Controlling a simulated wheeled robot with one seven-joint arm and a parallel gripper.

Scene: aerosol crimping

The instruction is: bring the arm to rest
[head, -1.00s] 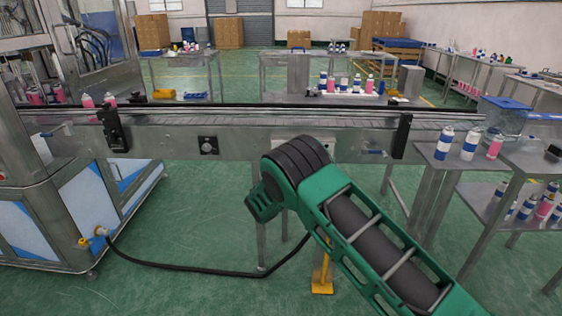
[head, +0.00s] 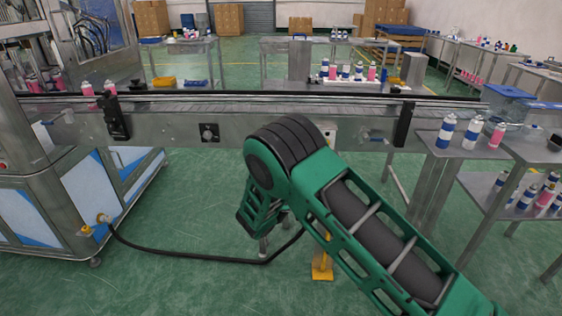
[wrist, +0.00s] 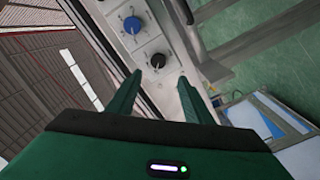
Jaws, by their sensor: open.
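My green arm crosses the lower right of the head view in front of the conveyor (head: 260,120). Its elbow is bent, and the gripper itself is hidden from the head camera. In the wrist view my gripper (wrist: 159,85) shows two green fingers spread apart with nothing between them. I cannot tell how far the fingertips are from the panel.
Cans (head: 447,131) stand on a side table at the right, with more on its lower shelf. A metal machine (head: 60,190) stands at the left. A black hose (head: 190,257) lies on the open green floor. A yellow foot (head: 322,271) stands near my arm.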

